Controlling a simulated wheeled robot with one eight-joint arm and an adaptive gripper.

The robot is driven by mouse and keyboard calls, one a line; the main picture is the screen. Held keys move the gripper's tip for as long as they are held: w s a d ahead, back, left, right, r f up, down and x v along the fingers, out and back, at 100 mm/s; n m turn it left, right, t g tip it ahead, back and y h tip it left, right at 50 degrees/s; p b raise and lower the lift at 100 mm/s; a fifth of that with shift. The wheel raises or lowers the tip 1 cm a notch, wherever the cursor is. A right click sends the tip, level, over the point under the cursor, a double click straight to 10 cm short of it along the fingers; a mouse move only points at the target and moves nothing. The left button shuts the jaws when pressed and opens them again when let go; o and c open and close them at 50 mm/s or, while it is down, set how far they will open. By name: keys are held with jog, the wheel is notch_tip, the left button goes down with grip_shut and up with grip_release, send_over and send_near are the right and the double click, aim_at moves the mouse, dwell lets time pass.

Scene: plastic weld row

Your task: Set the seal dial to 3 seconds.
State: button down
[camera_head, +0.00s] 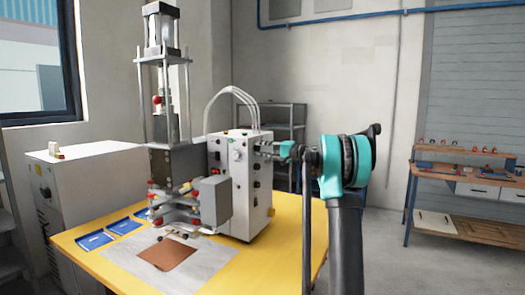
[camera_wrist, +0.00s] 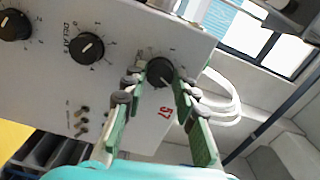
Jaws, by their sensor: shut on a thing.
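My gripper (camera_head: 265,149) reaches in from the right to the upper part of the white control box (camera_head: 240,190). In the wrist view its green fingers (camera_wrist: 159,78) are shut on a black dial (camera_wrist: 161,69), one on each side of the knob. The label of this dial is hidden, and I cannot read which number it points to. A second black dial (camera_wrist: 87,48), marked "DELAY s", sits to its left with a white pointer line. A third dial (camera_wrist: 15,25) is at the far left. A red "57" shows below the held dial.
Small toggle switches (camera_wrist: 83,118) sit below the delay dial. White hoses (camera_head: 232,92) rise from the box. The press (camera_head: 163,100) stands to its left on the yellow table (camera_head: 290,240), with blue trays (camera_head: 95,241) and a brown sheet (camera_head: 168,257).

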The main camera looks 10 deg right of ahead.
dwell(0.4)
jog(key=c, duration=1.2)
grip_release()
jog(key=v, duration=1.2)
